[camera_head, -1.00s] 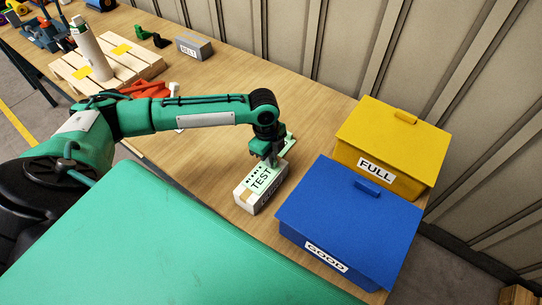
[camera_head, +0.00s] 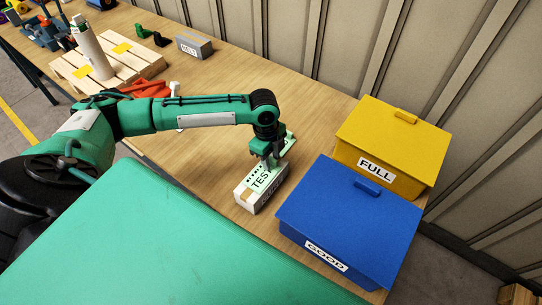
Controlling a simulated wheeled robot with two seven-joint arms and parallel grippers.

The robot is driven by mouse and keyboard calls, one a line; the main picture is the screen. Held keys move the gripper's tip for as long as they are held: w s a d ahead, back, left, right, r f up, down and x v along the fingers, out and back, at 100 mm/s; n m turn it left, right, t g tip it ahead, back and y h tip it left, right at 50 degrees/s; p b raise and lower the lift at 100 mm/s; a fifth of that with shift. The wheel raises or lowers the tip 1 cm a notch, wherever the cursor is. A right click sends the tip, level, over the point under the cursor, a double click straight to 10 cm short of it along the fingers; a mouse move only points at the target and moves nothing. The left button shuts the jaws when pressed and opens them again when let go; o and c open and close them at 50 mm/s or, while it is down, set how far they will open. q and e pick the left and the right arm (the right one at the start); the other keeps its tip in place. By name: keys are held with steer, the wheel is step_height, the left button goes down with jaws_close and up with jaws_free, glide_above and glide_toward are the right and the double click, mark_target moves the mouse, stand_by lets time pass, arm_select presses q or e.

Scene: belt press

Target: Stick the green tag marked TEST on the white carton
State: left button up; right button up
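The white carton (camera_head: 262,202) lies on the wooden table, just left of the blue box. The pale green tag (camera_head: 259,181) marked TEST lies against the carton's top face; whether it is stuck down I cannot tell. My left gripper (camera_head: 269,165) points down at the far end of the tag, touching or very close to it, and hides the last letter of TEST. Its fingertips are too small to tell whether they are open or shut. My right gripper is not in view.
A blue box (camera_head: 345,215) marked GOOD and a yellow box (camera_head: 397,145) marked FULL, both lidded, stand right of the carton. A pallet (camera_head: 75,75), red tool (camera_head: 147,88) and grey BELT block (camera_head: 194,46) are farther left.

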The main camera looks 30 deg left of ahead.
arm_select(q)
steer(key=shift+r, duration=0.15)
step_height(320, 180, up, 13)
steer(key=a+b, duration=0.1)
steer(key=b, duration=0.2)
steer(key=shift+a+r, duration=0.2)
steer(key=shift+a, duration=0.15)
steer(key=shift+w, duration=0.1)
step_height(320, 180, up, 7)
steer(key=p, duration=0.8)
steer(key=shift+a, duration=0.45)
steer(key=shift+w, duration=0.1)
